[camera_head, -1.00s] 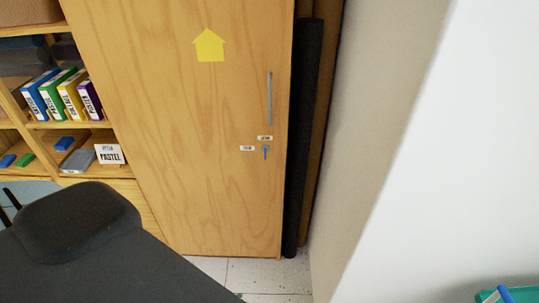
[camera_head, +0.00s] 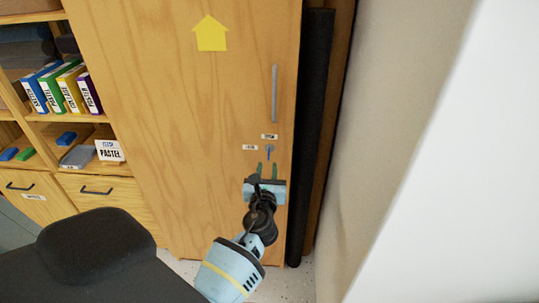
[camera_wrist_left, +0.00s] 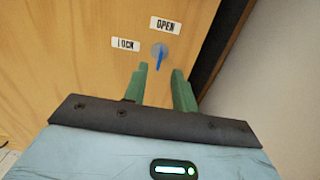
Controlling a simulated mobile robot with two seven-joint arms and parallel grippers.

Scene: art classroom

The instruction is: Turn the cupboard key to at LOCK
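The cupboard key (camera_head: 270,152) is small and blue, in the wooden cupboard door (camera_head: 180,120) below the grey handle. In the left wrist view the key (camera_wrist_left: 160,55) has its blue bow hanging down, slightly tilted. The OPEN label (camera_wrist_left: 166,25) is above it and the LOCK label (camera_wrist_left: 125,44) is to its left. My left gripper (camera_head: 266,170) is just below the key in the head view. In the left wrist view its two green fingers (camera_wrist_left: 161,73) are apart with nothing between them, and the key shows beyond the tips. My right gripper is not in view.
A grey vertical handle (camera_head: 274,93) is above the key. A dark roll (camera_head: 312,140) stands upright right of the cupboard, beside the wall (camera_head: 385,150). Shelves with binders (camera_head: 60,88) and drawers (camera_head: 95,190) are on the left.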

